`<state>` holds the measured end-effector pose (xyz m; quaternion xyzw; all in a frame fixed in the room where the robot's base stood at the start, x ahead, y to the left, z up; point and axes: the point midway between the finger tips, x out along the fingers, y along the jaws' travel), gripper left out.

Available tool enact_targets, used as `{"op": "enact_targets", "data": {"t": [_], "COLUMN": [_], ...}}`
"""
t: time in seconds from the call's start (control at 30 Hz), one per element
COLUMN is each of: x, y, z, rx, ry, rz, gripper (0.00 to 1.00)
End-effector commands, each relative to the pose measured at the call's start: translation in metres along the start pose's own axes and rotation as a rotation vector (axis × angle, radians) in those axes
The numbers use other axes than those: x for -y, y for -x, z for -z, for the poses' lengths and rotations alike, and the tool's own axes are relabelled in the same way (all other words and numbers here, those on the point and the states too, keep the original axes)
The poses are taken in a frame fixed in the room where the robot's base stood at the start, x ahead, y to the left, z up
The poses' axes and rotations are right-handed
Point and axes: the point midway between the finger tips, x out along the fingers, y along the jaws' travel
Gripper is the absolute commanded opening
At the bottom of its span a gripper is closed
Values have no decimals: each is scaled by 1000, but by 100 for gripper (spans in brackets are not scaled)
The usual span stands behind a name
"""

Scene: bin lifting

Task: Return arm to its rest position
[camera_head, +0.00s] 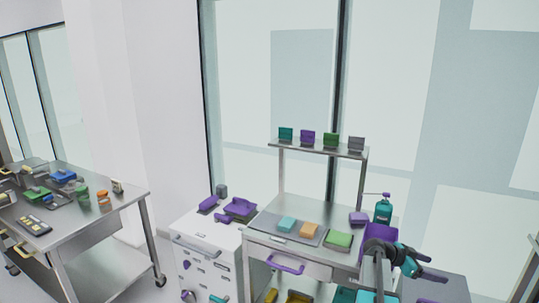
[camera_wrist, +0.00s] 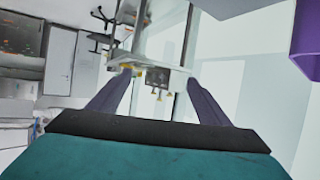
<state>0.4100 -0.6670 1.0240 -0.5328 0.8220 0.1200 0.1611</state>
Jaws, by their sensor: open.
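My gripper (camera_wrist: 165,88) shows in the wrist view with two purple fingers spread wide apart and nothing between them. In the head view my arm stands at the lower right, and its gripper (camera_head: 436,275) points to the right, with dark fingers. A purple bin (camera_head: 380,232) stands behind my arm at the right end of the steel table (camera_head: 262,222), partly hidden by the arm. Part of a purple thing (camera_wrist: 307,40) fills the upper right corner of the wrist view; I cannot tell if it is the same bin.
A teal bottle (camera_head: 383,211) stands near the bin. A shelf (camera_head: 318,147) with several small bins rises behind. A white drawer cabinet (camera_head: 203,262) and a cluttered steel cart (camera_head: 75,240) stand left.

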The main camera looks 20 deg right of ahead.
Motion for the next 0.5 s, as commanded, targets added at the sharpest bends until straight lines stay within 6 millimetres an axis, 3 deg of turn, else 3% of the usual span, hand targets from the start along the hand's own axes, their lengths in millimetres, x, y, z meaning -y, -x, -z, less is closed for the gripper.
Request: {"op": "enact_targets", "data": {"t": [0.27, 0.5], "x": [30, 40], "y": [40, 88], "z": [-86, -197], "rx": [20, 85], "ry": [98, 205], "rz": [73, 146], "gripper": [71, 71]}}
